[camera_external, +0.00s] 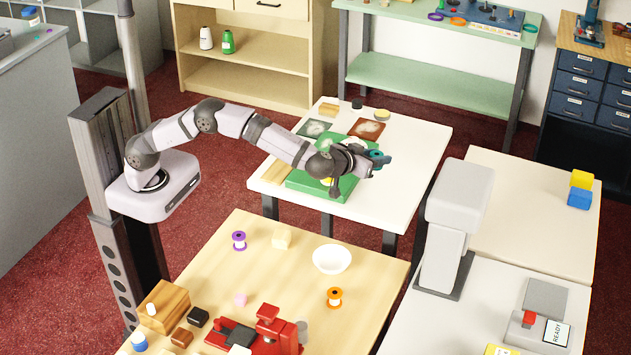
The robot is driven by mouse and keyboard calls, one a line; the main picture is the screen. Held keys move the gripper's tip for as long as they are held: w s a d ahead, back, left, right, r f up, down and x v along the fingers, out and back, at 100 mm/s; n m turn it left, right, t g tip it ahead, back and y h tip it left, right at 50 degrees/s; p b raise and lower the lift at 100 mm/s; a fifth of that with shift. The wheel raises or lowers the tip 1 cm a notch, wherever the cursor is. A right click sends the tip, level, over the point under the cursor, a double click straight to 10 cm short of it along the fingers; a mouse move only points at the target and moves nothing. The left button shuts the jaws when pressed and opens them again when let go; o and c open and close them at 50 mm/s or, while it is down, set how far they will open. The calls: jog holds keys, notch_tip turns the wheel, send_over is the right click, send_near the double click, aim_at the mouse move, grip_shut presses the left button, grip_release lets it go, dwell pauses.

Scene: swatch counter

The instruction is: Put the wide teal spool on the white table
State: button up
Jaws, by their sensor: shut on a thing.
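My gripper (369,162) is shut on the wide teal spool (379,157), which shows as a small dark teal shape at the fingertips. The fingers hide part of the spool. My gripper appears over the white table (422,142), right of the green board. The view does not clearly show the height of the spool above the tabletop.
A green board (316,194) lies on the white table under my wrist, with a yellow thing partly hidden there. Swatches (315,128) and small items lie behind it. A wooden table (225,280) in front holds a purple spool (239,240), an orange spool (334,297) and a white bowl (332,260).

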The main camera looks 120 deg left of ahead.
jog(key=shift+s+a, duration=0.1)
jog(key=shift+a, duration=0.1)
send_over(374, 194)
jog(key=shift+d+f, duration=0.1)
jog(key=shift+f, duration=3.05)
jog(key=shift+f, duration=0.15)
jog(key=shift+f, duration=1.7)
jog(key=shift+f, duration=0.15)
jog(key=o, duration=1.1)
